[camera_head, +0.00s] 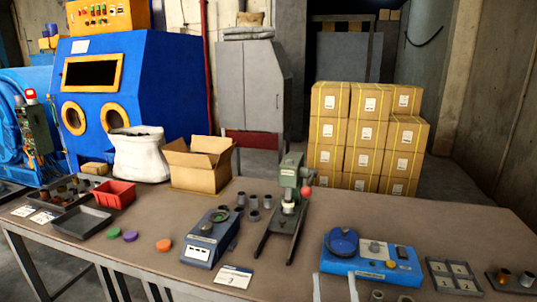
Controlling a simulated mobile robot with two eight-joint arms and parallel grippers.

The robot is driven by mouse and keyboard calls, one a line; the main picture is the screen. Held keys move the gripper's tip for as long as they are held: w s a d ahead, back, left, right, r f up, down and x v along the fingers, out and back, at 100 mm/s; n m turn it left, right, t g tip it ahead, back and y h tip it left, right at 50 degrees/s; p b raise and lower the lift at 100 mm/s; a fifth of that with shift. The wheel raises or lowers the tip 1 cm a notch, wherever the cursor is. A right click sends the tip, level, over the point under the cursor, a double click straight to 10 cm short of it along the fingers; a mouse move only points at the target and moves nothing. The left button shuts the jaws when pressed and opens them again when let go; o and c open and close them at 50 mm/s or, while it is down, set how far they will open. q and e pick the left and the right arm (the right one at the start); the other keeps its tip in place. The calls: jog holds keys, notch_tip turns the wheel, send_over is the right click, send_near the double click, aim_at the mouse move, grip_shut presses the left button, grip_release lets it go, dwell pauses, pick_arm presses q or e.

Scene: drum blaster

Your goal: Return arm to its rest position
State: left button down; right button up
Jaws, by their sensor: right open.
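My right gripper (335,282) shows only as two thin grey fingers at the bottom edge, right of centre. They are apart, with nothing seen between them. One finger overlaps the front left of a blue device (372,263) with a round blue top; I cannot tell whether they touch. The rest of the right arm is out of frame. My left gripper and arm are not in view.
The workbench (150,262) holds a green press (290,185), a blue-grey instrument (210,238), several dark cylinders, coloured discs, trays, a red bin (114,194) and an open carton (200,165). Stacked boxes (365,140) and a blue blasting cabinet (135,85) stand behind.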

jog(key=w+f+m+g, duration=0.1)
jog(key=w+f+g, duration=0.3)
jog(key=f+g, duration=0.15)
jog(key=s+d+f+m+g, duration=0.2)
jog(key=s+f+g, duration=0.3)
jog(key=f+g, duration=0.3)
jog(key=s+d+f+m+g+h, duration=0.1)
jog(key=s+f+g, duration=0.45)
jog(key=s, duration=0.45)
jog(key=s+d+f+m+g, duration=0.15)
jog(key=s+f+g, duration=0.35)
jog(key=s, duration=0.5)
pick_arm(q)
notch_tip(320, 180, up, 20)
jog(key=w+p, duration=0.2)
jog(key=p, duration=1.6)
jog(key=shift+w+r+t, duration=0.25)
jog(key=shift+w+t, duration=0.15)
pick_arm(e)
notch_tip(320, 180, up, 19)
jog(key=w+t, duration=0.2)
jog(key=shift+w, duration=0.3)
